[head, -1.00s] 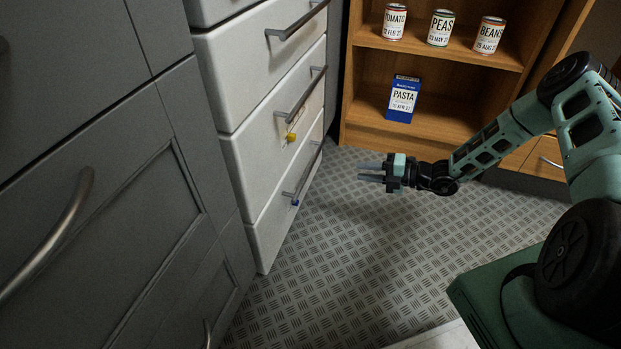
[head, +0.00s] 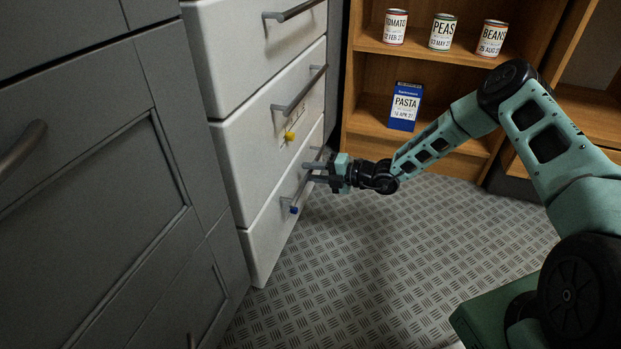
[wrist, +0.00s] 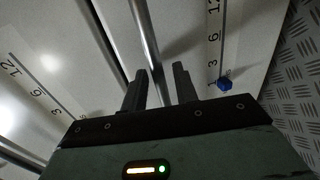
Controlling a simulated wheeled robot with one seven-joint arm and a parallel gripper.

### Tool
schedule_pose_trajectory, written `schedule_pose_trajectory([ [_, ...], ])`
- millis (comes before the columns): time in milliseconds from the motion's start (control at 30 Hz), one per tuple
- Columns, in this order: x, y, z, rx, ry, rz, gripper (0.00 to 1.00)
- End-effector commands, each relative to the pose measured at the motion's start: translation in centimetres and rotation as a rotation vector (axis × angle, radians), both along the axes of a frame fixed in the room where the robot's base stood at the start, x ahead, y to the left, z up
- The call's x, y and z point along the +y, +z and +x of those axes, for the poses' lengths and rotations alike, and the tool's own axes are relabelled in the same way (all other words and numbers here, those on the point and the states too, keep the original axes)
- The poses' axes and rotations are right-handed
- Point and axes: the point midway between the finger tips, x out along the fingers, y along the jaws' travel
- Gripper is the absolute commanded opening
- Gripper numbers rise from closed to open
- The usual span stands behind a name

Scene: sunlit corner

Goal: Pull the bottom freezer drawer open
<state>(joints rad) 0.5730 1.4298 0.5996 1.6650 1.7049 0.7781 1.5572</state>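The bottom freezer drawer (head: 262,240) is the lowest white front at the left in the head view, flush with the drawer above. Its grey bar handle (head: 297,192) runs along the upper front, partly hidden by my gripper. My gripper (head: 313,172) is at the far part of this handle, fingers pointing at the drawer. In the wrist view my gripper (wrist: 161,72) has its two fingers apart, and the handle bar (wrist: 146,35) appears between them. I cannot tell whether either finger touches the bar. A blue slider (wrist: 225,84) sits beside a number scale on the drawer.
The middle drawer (head: 235,150) above has its own bar handle (head: 302,90) and a yellow slider (head: 289,136). Grey cabinets (head: 90,200) stand at the left. A wooden shelf (head: 450,64) with cans and a pasta box (head: 404,107) is behind. The patterned floor (head: 350,270) before the drawers is clear.

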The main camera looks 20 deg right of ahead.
Motion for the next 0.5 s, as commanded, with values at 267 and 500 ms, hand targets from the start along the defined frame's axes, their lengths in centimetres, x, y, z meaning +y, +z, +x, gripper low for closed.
schedule_pose_trajectory([
  [267,0.76,-0.13,0.51,0.001,0.000,0.001,0.29],
  [500,0.72,-0.11,0.50,0.000,0.000,0.001,0.04],
])
